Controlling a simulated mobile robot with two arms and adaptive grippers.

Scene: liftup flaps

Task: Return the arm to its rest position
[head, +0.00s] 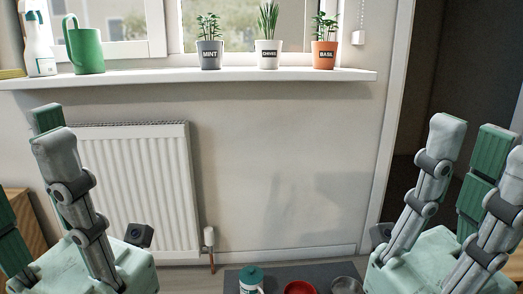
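My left gripper (42,150) points upward at the lower left, in front of the radiator. Its grey finger links and green pads show, partly cut off by the left edge. My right gripper (478,145) points upward at the lower right, in front of the door frame and dark opening. Its fingers stand apart, and the right edge cuts part of it off. I see nothing held in either gripper. Both are below the window sill and apart from the things on it. Most of both arms is out of view.
The white sill (200,79) holds a spray bottle (38,45), a green watering can (85,47), and pots of mint (209,54), chives (268,54) and basil (324,55). A radiator (135,180) is below. A grey mat (322,274) carries a red bowl (300,288).

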